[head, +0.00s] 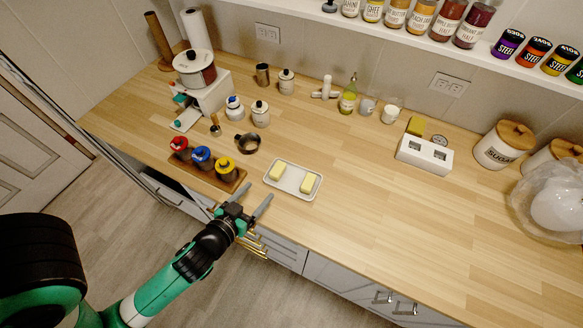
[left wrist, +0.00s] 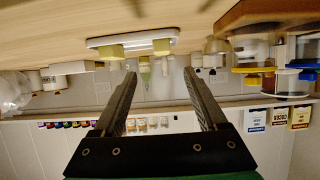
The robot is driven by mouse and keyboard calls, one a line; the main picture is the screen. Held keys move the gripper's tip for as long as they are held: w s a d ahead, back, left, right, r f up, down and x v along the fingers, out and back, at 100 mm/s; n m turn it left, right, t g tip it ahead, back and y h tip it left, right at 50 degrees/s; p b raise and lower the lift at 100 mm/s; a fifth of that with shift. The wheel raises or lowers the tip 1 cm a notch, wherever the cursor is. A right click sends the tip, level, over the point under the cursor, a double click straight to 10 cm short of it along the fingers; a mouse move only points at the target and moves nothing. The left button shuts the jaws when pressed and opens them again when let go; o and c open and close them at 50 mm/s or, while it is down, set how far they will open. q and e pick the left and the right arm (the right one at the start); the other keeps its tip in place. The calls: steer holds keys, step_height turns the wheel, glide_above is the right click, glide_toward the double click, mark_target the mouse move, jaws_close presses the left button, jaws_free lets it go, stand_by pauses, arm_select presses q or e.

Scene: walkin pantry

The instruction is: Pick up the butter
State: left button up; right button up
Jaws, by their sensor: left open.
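Two pale yellow butter blocks lie on a white rectangular dish (head: 292,191) near the counter's front edge. The left butter block (head: 277,173) and the right butter block (head: 308,183) sit apart on it. My left gripper (head: 254,198) is open and empty, in front of the dish on its lower left side. In the left wrist view, which is upside down, the dish (left wrist: 138,36) shows beyond the open fingers (left wrist: 159,74), with one butter block (left wrist: 162,46) between the fingertips in the picture and the other (left wrist: 110,51) to the left. My right gripper is not in view.
Left of the dish stand a wooden rack (head: 233,183) with red, blue and yellow-lidded jars and a dark metal ring-shaped cup (head: 247,144). The counter (head: 380,220) right of the dish is clear.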

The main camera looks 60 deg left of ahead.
mark_target(276, 171)
arm_select(q)
steer(key=shift+w+a, duration=0.1)
steer(key=shift+a, duration=0.05)
steer(key=p+x, duration=0.1)
steer(key=x, duration=0.4)
steer(key=shift+w+a+r+p, duration=0.1)
steer(key=shift+w+a+p, duration=0.05)
steer(key=shift+w+p, duration=0.15)
steer(key=shift+w+a+f, duration=0.2)
steer(key=shift+w+f, duration=0.05)
steer(key=p+x, duration=0.1)
steer(key=x, duration=0.4)
steer(key=shift+a, duration=0.3)
steer(key=shift+s+f, duration=0.1)
jaws_close()
